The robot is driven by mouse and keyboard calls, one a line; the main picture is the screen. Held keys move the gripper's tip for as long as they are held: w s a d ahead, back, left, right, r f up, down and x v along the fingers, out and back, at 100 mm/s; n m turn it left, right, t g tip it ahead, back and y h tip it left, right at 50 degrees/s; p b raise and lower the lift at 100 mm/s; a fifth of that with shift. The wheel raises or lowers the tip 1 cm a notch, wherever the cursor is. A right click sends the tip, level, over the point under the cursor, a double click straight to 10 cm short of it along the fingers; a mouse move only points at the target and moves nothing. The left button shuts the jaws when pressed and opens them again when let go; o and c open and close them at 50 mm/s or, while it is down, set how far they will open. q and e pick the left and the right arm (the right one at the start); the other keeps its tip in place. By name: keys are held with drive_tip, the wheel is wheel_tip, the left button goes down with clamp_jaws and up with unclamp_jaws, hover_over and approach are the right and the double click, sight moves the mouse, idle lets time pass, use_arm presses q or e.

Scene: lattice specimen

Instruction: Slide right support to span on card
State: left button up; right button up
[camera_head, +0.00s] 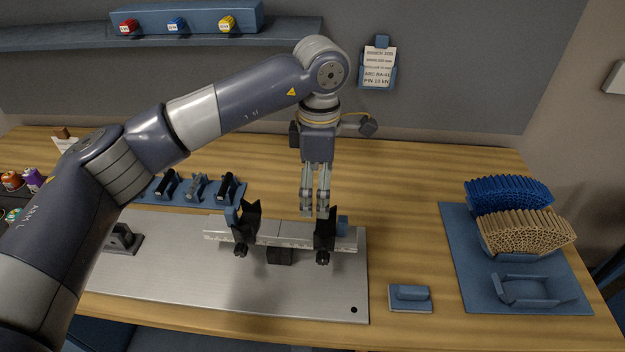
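The right support (325,238) is a black upright piece on the metal rail (345,238). The left support (245,226), similar and black, stands on the same rail further left. The card (379,68) hangs in a blue holder on the back wall; its small print includes a span line I cannot read surely. My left gripper (314,212) points down, fingers close together and apparently shut, with nothing seen between them. Its tips are just above and left of the right support's top; I cannot tell whether they touch it. My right gripper is out of view.
The rail stands on a grey metal plate (190,290). A blue tray with black parts (200,188) lies behind left. A blue mat (462,260) at right carries blue and tan lattice blocks (525,234). A small blue block (410,293) lies right of the plate.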

sight(317, 229)
use_arm(q)
wheel_tip(317, 229, down, 10)
drive_tip(key=p, duration=0.3)
drive_tip(key=shift+c, duration=0.3)
drive_tip(key=c, duration=1.3)
